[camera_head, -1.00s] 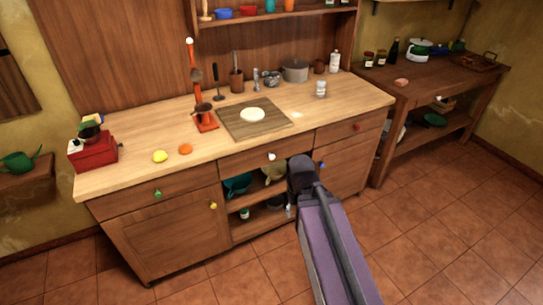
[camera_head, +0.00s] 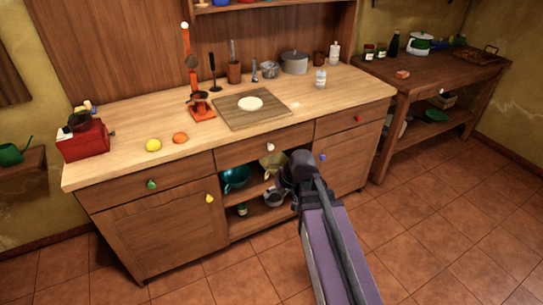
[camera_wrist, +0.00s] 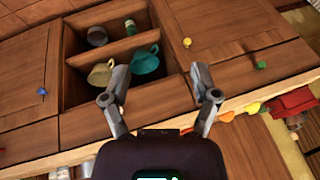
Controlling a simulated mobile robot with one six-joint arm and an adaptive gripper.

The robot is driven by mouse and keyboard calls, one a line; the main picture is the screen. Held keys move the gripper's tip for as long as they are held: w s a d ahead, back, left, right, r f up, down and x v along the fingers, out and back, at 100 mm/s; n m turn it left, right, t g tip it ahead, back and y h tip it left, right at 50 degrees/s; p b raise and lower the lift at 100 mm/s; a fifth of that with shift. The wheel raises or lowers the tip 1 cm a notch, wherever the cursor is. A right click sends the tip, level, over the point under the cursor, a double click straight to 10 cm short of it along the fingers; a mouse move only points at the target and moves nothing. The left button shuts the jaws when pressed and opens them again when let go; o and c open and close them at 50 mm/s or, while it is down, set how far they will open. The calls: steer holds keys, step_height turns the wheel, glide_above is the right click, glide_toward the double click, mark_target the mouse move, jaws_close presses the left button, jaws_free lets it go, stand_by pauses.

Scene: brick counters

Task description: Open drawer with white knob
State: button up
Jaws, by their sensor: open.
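The white knob (camera_head: 270,147) sits on the middle drawer (camera_head: 240,156) under the counter top, and that drawer is closed. My gripper points toward the cabinet just right of the knob in the head view, where my wrist hides its fingers. In the wrist view my gripper (camera_wrist: 160,78) is open, its two fingers wide apart and empty. The middle drawer front (camera_wrist: 165,101) lies across the space between the fingers there.
Other knobs are green (camera_head: 151,184), yellow (camera_head: 209,198), blue (camera_head: 323,157) and red (camera_head: 359,119). The counter top (camera_head: 225,134) overhangs the drawers. The tiled floor at right is clear.

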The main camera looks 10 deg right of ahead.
steer(key=w+a+f+n+t+y+b, duration=0.1)
steer(key=w+a+f+t+y+b, duration=0.2)
steer(key=w+b, duration=0.35)
steer(key=m+t+h+b, duration=0.1)
steer(key=m+t+b, duration=0.2)
steer(key=t+b, duration=1.2)
glide_toward(272, 148)
steer(key=s+d+r+g+b, duration=0.1)
steer(key=s+r+g+b, duration=0.2)
steer(key=g+b, duration=0.1)
steer(key=shift+s+d+r, duration=0.15)
steer(key=shift+r, duration=0.1)
steer(key=x, duration=1.4)
steer(key=shift+d, duration=0.2)
jaws_close()
